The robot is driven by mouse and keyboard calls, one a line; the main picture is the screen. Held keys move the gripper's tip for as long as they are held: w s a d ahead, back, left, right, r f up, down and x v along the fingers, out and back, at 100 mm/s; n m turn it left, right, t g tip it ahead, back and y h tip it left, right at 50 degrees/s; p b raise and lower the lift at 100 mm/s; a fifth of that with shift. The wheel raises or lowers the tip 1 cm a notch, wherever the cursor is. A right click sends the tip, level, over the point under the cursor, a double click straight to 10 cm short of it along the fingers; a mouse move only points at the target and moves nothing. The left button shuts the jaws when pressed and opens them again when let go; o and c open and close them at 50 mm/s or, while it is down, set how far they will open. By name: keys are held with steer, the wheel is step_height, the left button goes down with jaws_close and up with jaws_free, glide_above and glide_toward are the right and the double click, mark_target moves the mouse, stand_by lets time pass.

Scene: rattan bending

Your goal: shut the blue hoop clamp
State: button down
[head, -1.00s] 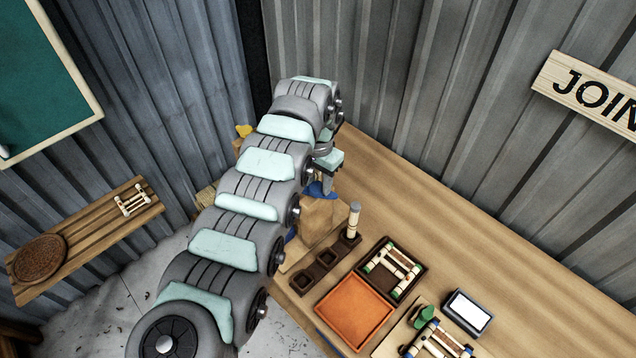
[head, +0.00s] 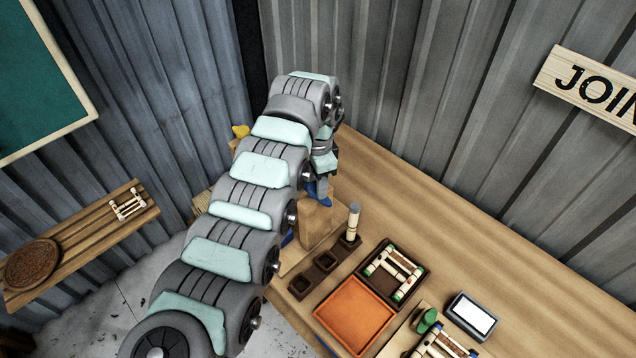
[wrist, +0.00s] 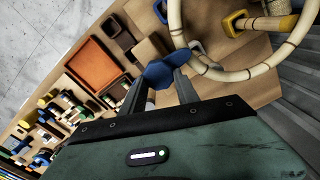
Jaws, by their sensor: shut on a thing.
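The blue hoop clamp (wrist: 166,72) shows in the wrist view between the two dark fingers of my gripper (wrist: 161,80), which is shut on it. The clamp sits by the rim of a pale rattan hoop (wrist: 222,74). Whether the clamp's jaw is fully closed on the rim cannot be told. In the head view my gripper (head: 321,186) points down over the bench, and a bit of the blue clamp (head: 312,190) shows by its fingers. The hoop is mostly hidden there behind my arm.
A yellow clamp (wrist: 234,22) and a grey clamp (wrist: 196,47) stand near the hoop. A wooden block (head: 318,222), an upright rattan piece (head: 353,222), an orange tray (head: 354,315) and a dark tray (head: 393,272) stand nearby. The bench (head: 460,240) is bare at the back right.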

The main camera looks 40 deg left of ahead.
stand_by(0.3)
steer(key=c, duration=0.9)
jaws_free()
steer(key=shift+r, duration=0.1)
step_height(320, 180, up, 11)
steer(key=b, duration=0.1)
steer(key=shift+b, duration=0.3)
steer(key=shift+f, duration=0.2)
